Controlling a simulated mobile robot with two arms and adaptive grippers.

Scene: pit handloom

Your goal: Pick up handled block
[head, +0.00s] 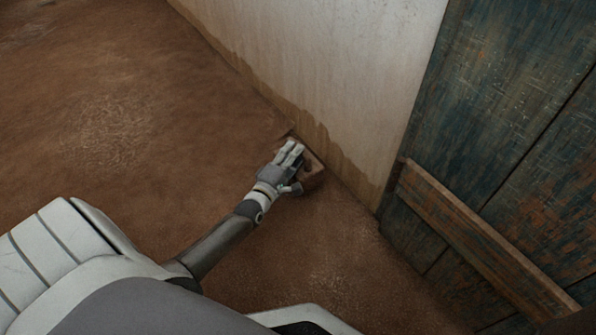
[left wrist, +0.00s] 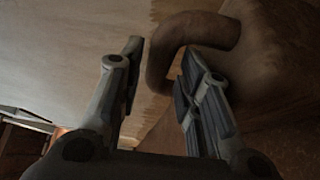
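The handled block (head: 313,174) is brown and sits on the floor against the foot of the wall. My left gripper (head: 291,156) is over it and hides part of it in the head view. In the left wrist view the block (left wrist: 265,60) fills the upper right, and its curved handle (left wrist: 160,58) loops out to the left. The left gripper's fingers (left wrist: 158,72) are spread apart. The near bend of the handle shows in the gap between them, and the right finger overlaps the handle's opening. I cannot tell whether either finger touches it. My right gripper is not in view.
A pale plaster wall (head: 330,60) rises directly behind the block. A worn blue-green plank door (head: 500,110) with a wooden crossbar (head: 475,235) stands to the right. The brown earth floor (head: 110,120) is clear to the left.

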